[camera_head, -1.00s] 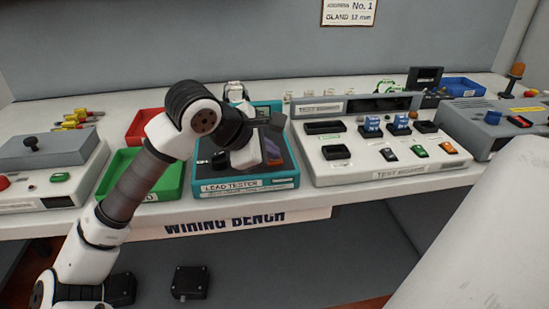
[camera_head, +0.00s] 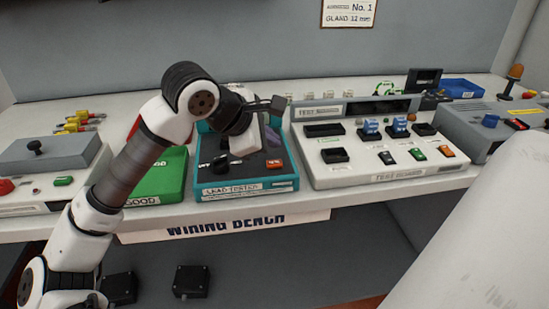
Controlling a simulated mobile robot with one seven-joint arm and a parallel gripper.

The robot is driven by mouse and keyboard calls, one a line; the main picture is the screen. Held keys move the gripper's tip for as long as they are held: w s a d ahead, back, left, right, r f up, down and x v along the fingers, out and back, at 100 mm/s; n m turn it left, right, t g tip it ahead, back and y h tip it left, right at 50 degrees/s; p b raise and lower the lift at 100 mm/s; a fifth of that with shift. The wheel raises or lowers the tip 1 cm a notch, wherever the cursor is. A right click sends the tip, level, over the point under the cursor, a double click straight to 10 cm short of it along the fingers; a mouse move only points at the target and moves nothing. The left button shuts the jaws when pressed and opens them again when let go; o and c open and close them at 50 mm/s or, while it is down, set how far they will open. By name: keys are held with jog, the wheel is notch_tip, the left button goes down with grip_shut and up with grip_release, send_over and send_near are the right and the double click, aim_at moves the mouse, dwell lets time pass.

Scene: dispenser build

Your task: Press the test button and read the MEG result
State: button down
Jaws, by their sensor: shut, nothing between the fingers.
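My gripper (camera_head: 245,143) is over the teal lead tester (camera_head: 250,187), partly covered by my own wrist. Its fingers are hard to make out, but it is shut with nothing seen in it. The lead tester has an orange button (camera_head: 274,164) on its right side, just to the right of my gripper. The test board (camera_head: 340,178) stands to the right, with a black button (camera_head: 387,158), a green button (camera_head: 418,153) and an orange button along its front. Its display (camera_head: 390,107) looks dark, and no reading can be made out.
Two blue parts (camera_head: 371,128) sit in the test board. A green tray (camera_head: 160,180) stands left of the lead tester, partly behind my arm. A grey box (camera_head: 50,151) is at the far left and a grey unit (camera_head: 480,125) at the right. A blue tray (camera_head: 461,88) is at the back.

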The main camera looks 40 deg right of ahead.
jog(key=shift+r+p, duration=0.5)
jog(key=shift+r, duration=0.9)
